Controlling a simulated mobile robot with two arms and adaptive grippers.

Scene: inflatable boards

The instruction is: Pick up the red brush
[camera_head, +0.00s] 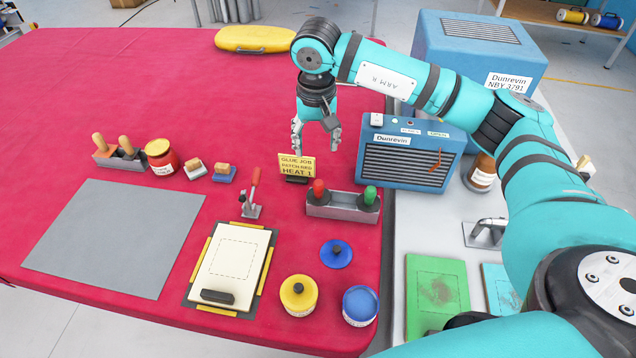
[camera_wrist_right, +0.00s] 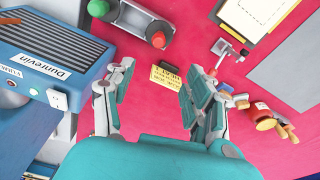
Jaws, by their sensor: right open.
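The red brush (camera_head: 319,189) shows as a red rounded handle standing in the left slot of a grey metal holder (camera_head: 343,211). A green-handled brush (camera_head: 370,195) stands in the right slot. In the right wrist view the red handle (camera_wrist_right: 158,40) is near the top, at one end of the holder (camera_wrist_right: 138,27). Any bristles are hidden in the holder. My right gripper (camera_head: 316,142) is open and empty, pointing down above the red table behind the holder. The yellow "Glue job" sign (camera_wrist_right: 165,77) shows between its fingers in the wrist view. My left gripper is not in view.
The yellow sign (camera_head: 296,166) stands just behind the holder. A blue Dunrevin heater (camera_head: 412,153) stands close on the right. A red-handled clamp (camera_head: 253,192) is to the left. Yellow (camera_head: 299,294) and blue (camera_head: 360,305) pots sit in front. The table's back left is clear.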

